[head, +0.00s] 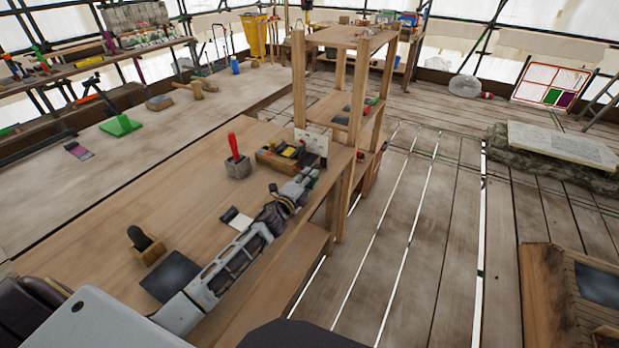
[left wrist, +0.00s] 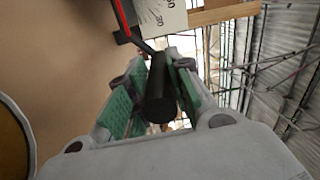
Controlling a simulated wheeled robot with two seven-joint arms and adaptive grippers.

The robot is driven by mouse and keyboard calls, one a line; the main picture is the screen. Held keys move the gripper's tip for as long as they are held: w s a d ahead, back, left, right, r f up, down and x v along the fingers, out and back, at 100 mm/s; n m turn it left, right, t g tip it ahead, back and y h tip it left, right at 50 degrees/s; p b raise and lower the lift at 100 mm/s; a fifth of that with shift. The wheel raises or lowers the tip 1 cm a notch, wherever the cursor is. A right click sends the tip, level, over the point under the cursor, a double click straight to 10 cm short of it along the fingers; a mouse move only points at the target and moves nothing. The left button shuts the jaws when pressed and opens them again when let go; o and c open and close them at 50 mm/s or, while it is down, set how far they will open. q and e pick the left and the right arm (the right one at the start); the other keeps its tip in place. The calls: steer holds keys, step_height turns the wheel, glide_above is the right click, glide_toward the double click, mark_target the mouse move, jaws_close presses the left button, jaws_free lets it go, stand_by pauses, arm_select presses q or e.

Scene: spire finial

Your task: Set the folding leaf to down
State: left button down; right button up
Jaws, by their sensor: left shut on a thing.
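My left gripper (head: 308,177) is at the right edge of the workbench top (head: 130,200), beside the wooden shelf frame. In the left wrist view, its green-padded fingers (left wrist: 155,95) are shut on a black cylindrical handle (left wrist: 160,98). The handle is too small to make out in the head view, and what it is fixed to is hidden. I cannot tell for sure which panel is the folding leaf. A wooden panel (head: 262,308) shows below the right edge of the bench, partly behind my left arm. My right gripper is not in view.
Near the gripper are a wooden tray of small items (head: 272,160), a white card (head: 313,143) and a red-handled tool in a grey block (head: 237,165). The wooden shelf frame (head: 299,85) stands close behind. Open plank floor (head: 420,240) lies to the right.

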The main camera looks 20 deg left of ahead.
arm_select(q)
steer(key=shift+s+d+f, duration=0.1)
steer(key=shift+s+f, duration=0.05)
steer(key=shift+f, duration=0.35)
steer(key=c, duration=1.3)
jaws_free()
steer(key=shift+o, duration=0.2)
steer(key=shift+r, duration=0.4)
steer(key=shift+s+a, duration=0.3)
steer(key=shift+s, duration=1.65)
steer(key=shift+s+a, duration=0.35)
steer(key=shift+s, duration=1.65)
steer(key=shift+s+a, duration=0.3)
steer(key=shift+s, duration=1.65)
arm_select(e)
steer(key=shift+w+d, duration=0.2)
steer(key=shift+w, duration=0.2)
arm_select(q)
steer(key=shift+f, duration=0.1)
